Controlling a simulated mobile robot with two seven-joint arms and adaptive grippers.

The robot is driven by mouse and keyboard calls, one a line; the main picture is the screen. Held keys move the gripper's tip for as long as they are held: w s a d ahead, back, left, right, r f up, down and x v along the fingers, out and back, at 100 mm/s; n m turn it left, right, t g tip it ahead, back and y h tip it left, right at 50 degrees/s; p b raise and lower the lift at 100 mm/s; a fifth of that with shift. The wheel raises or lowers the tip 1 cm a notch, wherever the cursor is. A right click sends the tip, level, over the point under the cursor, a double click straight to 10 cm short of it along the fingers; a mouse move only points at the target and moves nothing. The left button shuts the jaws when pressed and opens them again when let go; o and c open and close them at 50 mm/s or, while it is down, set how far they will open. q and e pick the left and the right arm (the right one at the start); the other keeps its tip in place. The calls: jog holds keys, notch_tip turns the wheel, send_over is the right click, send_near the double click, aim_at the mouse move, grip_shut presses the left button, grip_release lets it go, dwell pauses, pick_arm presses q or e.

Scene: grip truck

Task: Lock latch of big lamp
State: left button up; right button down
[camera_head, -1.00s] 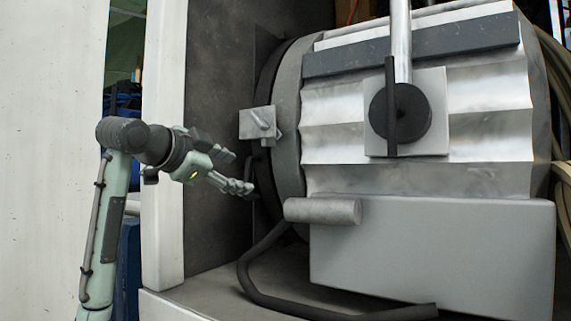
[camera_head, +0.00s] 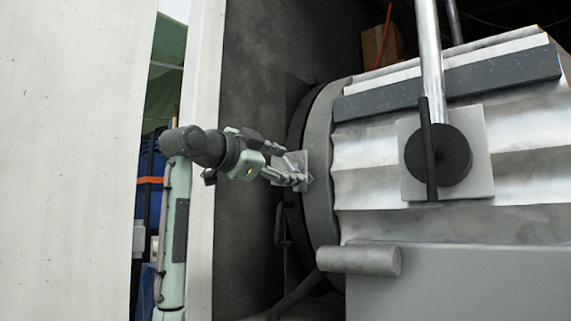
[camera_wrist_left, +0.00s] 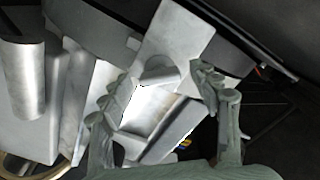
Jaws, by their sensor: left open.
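The big lamp (camera_head: 385,160) is a large ribbed silver housing with a dark front rim, filling the right of the head view. Its latch (camera_head: 293,158) is a small light metal plate with a short knob on the left rim. In the left wrist view the latch (camera_wrist_left: 158,72) lies between the fingers, and its knob points toward them. My left gripper (camera_head: 302,167) is open at the latch and partly covers it in the head view. In the wrist view its two fingers (camera_wrist_left: 157,88) stand on either side of the latch; contact is unclear. My right gripper is not in view.
A white truck panel edge (camera_head: 203,150) stands left of my left arm. A black round knob (camera_head: 438,158) on a square plate and a grey cylinder (camera_head: 358,260) project from the lamp. A dark wall (camera_head: 262,80) lies behind the latch.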

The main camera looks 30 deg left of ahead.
pick_arm(q)
jog(key=shift+c, duration=0.5)
jog(key=c, duration=1.1)
jog(key=shift+o, duration=0.2)
jog(key=shift+m+p, duration=0.35)
jog(key=shift+m, duration=0.05)
jog(key=m+p, duration=0.4)
jog(key=m, duration=0.2)
jog(key=shift+m+p, duration=0.65)
jog(key=shift+m, duration=0.05)
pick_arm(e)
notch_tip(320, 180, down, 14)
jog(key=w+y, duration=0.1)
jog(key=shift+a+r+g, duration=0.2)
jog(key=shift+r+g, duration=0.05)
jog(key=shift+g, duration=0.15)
